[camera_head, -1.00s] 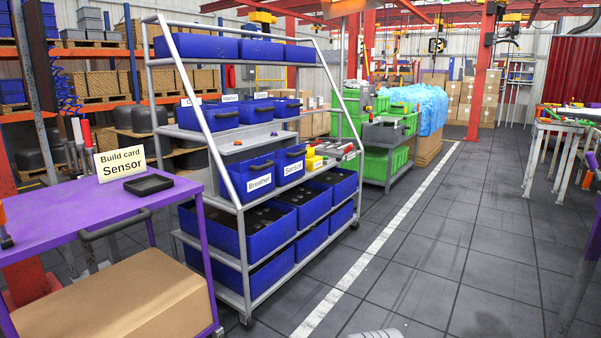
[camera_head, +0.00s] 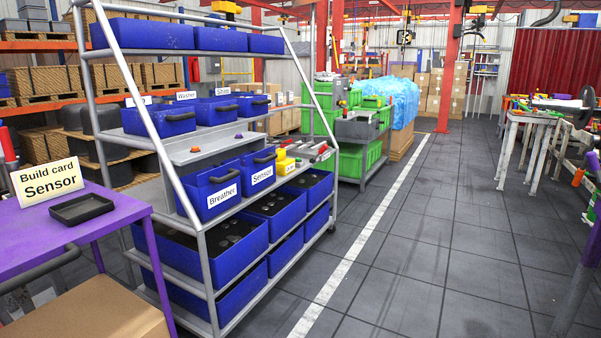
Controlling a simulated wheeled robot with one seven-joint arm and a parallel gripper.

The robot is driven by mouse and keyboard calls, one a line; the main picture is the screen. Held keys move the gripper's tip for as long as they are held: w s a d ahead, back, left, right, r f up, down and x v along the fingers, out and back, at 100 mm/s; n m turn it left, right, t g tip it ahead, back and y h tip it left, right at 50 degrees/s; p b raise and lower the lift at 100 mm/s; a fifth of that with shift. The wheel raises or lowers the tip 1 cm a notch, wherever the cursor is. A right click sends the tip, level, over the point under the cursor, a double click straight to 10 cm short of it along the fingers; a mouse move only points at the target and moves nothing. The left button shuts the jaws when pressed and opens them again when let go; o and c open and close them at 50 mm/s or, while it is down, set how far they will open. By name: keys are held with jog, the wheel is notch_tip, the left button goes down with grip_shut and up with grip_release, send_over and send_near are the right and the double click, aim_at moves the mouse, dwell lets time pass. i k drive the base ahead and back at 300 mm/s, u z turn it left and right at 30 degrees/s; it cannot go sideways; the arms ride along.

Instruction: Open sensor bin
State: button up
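The blue bin labelled Sensor (camera_head: 261,172) stands on the middle shelf of the grey rack, with a dark handle on its front top edge. It looks closed, flush beside the blue bin labelled Breather (camera_head: 213,190) to its left. A card reading "Build card Sensor" (camera_head: 49,181) stands on the purple table at the left. My gripper is not in view.
The grey rack (camera_head: 205,231) holds several other blue bins above and below. A black tray (camera_head: 82,210) lies on the purple table (camera_head: 118,206). Yellow items (camera_head: 285,165) sit right of the Sensor bin. The tiled floor (camera_head: 420,250) right of the rack is clear.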

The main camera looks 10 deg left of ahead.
aim_at(258, 172)
jog(key=u, duration=0.2)
jog(key=i, duration=1.3)
jog(key=u, duration=0.75)
